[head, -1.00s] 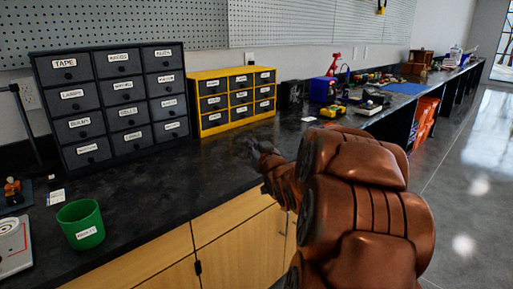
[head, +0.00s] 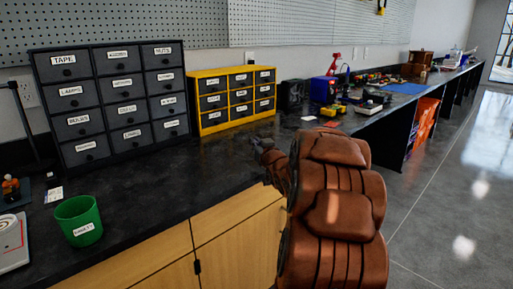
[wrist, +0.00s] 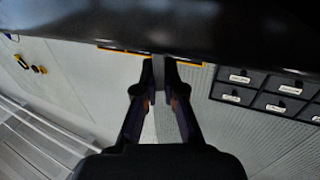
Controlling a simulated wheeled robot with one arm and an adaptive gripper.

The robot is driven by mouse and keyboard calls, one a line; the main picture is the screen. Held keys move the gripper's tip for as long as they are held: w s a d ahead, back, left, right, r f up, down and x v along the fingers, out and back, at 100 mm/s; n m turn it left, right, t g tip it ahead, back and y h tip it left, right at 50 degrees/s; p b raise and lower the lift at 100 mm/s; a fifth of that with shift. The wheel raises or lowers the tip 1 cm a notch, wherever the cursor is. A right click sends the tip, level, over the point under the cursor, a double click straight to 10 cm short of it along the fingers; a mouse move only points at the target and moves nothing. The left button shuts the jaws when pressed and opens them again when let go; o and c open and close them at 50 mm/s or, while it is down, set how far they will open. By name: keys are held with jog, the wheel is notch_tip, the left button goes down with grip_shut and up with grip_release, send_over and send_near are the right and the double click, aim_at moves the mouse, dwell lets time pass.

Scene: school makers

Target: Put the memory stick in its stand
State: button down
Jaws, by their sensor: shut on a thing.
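My gripper (head: 262,146) is above the black worktop, in front of the yellow drawer unit, largely hidden behind my copper-coloured arm in the head view. In the wrist view my gripper (wrist: 160,75) has its two dark fingers close together at the tips, shut on a small dark grey thing (wrist: 158,72), which I take to be the memory stick. Its shape is hard to make out. I cannot pick out the stand for certain in either view.
A dark labelled drawer unit (head: 111,104) and a yellow-framed one (head: 232,99) stand against the wall. A green labelled cup (head: 79,222) stands near the left front edge. The black worktop (head: 170,175) between them is clear. Tools and boxes crowd the far right.

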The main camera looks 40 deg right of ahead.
jog(key=shift+f, duration=0.35)
jog(key=shift+f, duration=0.15)
jog(key=c, duration=1.3)
grip_release()
